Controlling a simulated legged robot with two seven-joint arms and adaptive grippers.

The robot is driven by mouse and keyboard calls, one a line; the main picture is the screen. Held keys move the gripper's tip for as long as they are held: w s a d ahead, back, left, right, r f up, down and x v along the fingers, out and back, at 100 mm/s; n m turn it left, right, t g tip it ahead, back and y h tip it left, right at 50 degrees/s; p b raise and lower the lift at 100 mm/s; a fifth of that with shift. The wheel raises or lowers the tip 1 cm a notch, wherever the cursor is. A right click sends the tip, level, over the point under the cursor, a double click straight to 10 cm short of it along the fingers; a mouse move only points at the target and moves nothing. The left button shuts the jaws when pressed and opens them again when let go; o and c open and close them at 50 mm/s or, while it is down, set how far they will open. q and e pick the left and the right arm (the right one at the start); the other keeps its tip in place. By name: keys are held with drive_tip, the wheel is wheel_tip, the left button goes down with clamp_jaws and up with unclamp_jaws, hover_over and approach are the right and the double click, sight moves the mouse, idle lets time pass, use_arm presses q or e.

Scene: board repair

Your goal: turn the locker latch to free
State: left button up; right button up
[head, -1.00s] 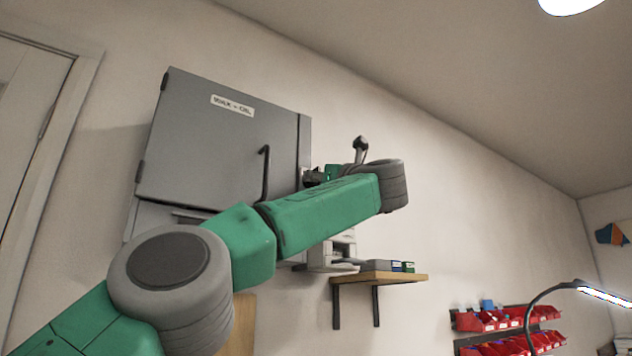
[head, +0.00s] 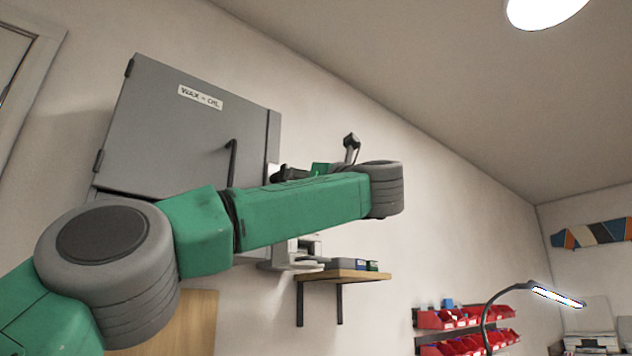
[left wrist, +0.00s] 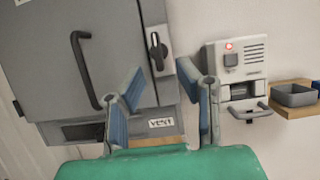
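The grey locker (head: 180,135) hangs on the wall with its door shut, bearing a "WAX + OIL" label and a dark bar handle (head: 231,165). In the left wrist view, the latch (left wrist: 157,51) is a dark lever, roughly upright, on a pale plate right of the handle (left wrist: 85,70). In the head view the latch cannot be made out behind my arm and gripper. My left gripper (left wrist: 160,76) is open and empty, its blue-padded fingers spread below and to either side of the latch, seemingly not touching it. In the head view it shows small and dark (head: 288,173). My right gripper is not in view.
A pale box with a red light (left wrist: 232,62) is on the wall right of the locker. A wooden shelf (head: 345,275) holds small bins. Red bins (head: 465,318) and a lit lamp (head: 555,296) are at lower right.

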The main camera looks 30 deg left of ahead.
use_arm(q)
drive_tip(key=v, duration=0.6)
drive_tip(key=shift+w, duration=0.15)
drive_tip(key=shift+w, duration=0.1)
